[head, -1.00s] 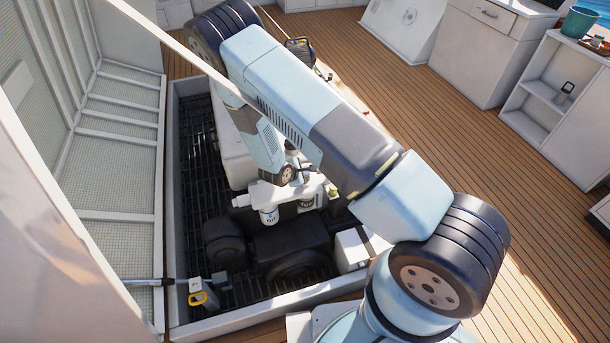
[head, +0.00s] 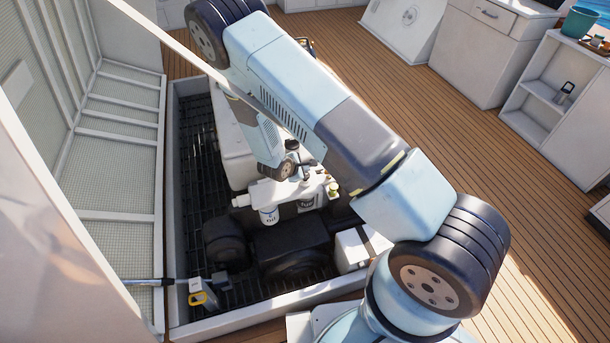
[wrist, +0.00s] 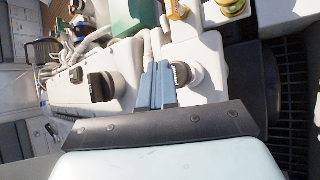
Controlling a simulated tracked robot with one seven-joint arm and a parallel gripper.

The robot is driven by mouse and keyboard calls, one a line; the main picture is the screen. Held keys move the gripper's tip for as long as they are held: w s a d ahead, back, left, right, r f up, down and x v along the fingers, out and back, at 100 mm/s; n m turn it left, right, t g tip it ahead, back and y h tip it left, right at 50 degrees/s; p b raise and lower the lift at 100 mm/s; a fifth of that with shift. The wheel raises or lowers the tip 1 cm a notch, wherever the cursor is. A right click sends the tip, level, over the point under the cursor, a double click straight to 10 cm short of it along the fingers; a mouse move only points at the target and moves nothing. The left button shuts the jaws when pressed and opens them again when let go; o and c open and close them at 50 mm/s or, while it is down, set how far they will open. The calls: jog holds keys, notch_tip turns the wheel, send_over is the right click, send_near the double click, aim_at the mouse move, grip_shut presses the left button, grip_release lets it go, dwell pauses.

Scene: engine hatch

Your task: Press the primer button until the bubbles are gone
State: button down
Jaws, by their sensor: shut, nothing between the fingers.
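My gripper (wrist: 162,68) shows in the wrist view with its two blue fingers side by side, shut and empty. The fingertips are over the white engine part (wrist: 130,75), between two round black pieces, one on the left (wrist: 102,86) and one on the right (wrist: 182,73). I cannot tell whether either is the primer button, or whether the fingertips touch anything. No bubbles can be made out.
The open hatch lid (head: 120,150) stands at the left, with a thin pale strut crossing above the opening. The hatch rim (head: 265,322) surrounds the engine. A yellow-handled tool (head: 199,297) is at the front left. A green part (wrist: 130,14) and brass fittings (wrist: 232,7) are near the gripper.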

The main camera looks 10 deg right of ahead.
jog(key=shift+r, duration=0.1)
jog(key=shift+r, duration=2.4)
